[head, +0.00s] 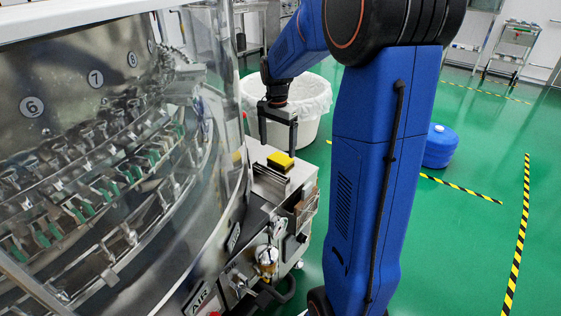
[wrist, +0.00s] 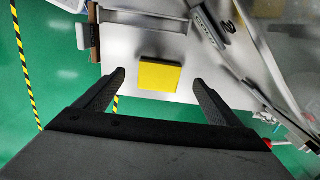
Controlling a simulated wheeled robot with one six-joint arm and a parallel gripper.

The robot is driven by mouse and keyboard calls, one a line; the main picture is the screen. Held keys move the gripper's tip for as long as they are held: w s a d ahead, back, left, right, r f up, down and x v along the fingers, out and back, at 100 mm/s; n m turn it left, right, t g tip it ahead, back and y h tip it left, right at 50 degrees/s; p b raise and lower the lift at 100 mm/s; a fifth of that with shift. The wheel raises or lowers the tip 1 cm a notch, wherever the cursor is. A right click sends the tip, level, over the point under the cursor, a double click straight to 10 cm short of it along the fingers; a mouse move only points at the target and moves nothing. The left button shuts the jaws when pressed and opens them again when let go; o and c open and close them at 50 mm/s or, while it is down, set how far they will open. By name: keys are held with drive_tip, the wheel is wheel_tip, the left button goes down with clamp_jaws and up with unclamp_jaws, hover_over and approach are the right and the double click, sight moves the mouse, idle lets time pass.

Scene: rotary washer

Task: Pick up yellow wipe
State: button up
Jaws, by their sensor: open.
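The yellow wipe (head: 280,161) is a small yellow block on the metal ledge beside the washer in the head view. In the wrist view the yellow wipe (wrist: 160,76) lies flat on the grey metal surface, ahead of the fingertips and roughly centred between them. My gripper (head: 278,131) is above the ledge, just behind and over the wipe in the head view. Its two black fingers are spread wide and empty in the wrist view (wrist: 158,80). Nothing hides the wipe in the wrist view.
The washer's curved clear cover (head: 222,100) stands close left of the ledge. A white lined bin (head: 311,100) is behind my gripper. A raised metal bar (wrist: 143,15) lies beyond the wipe. A blue drum (head: 440,147) stands on the green floor at right.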

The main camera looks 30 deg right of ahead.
sight(278, 159)
drive_tip(key=shift+d+f, duration=0.2)
drive_tip(key=shift+f, duration=2.75)
drive_tip(key=shift+w, duration=0.1)
drive_tip(key=c, duration=1.2)
wheel_tip(278, 159, up, 10)
drive_tip(key=shift+r, duration=0.1)
